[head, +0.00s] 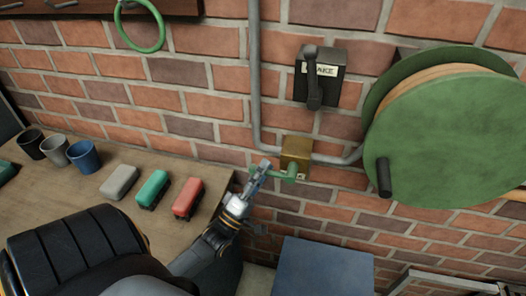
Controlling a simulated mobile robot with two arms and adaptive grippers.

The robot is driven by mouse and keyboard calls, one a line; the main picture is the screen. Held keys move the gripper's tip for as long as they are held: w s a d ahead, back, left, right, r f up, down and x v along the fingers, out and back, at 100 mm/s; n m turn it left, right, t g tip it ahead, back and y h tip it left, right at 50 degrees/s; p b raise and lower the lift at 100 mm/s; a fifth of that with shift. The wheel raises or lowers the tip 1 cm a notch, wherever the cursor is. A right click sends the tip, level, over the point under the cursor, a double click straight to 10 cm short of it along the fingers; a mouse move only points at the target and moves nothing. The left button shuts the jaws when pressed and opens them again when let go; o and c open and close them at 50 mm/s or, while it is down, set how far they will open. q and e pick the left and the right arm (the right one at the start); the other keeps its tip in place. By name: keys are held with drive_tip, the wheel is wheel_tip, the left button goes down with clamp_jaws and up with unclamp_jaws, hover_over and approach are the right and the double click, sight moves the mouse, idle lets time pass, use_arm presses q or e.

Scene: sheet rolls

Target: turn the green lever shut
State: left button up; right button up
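The green lever (287,174) sticks out to the left from a brass valve box (297,150) on the grey pipe against the brick wall. My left gripper (260,172) reaches up from below, and its fingers overlap the lever's left end. The fingers hide part of the lever. I cannot tell whether they are closed on it or only beside it. My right gripper is not in view.
A big green hose reel (445,140) with a black handle is on the right. A black brake switch (317,78) hangs above the valve. Cups and coloured blocks stand on the wooden bench (110,165) at left. A blue box top (322,268) lies below.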

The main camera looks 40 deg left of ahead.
use_arm(q)
wheel_tip(320, 180, up, 10)
drive_tip(key=shift+f, duration=0.1)
idle(0.4)
drive_tip(key=shift+s, duration=0.1)
drive_tip(key=s+a+p, duration=0.3)
drive_tip(key=s, duration=1.2)
drive_tip(key=shift+s+a+r+p, duration=0.15)
drive_tip(key=shift+a+r+p, duration=0.15)
drive_tip(key=shift+a+p, duration=0.1)
idle(0.6)
idle(0.5)
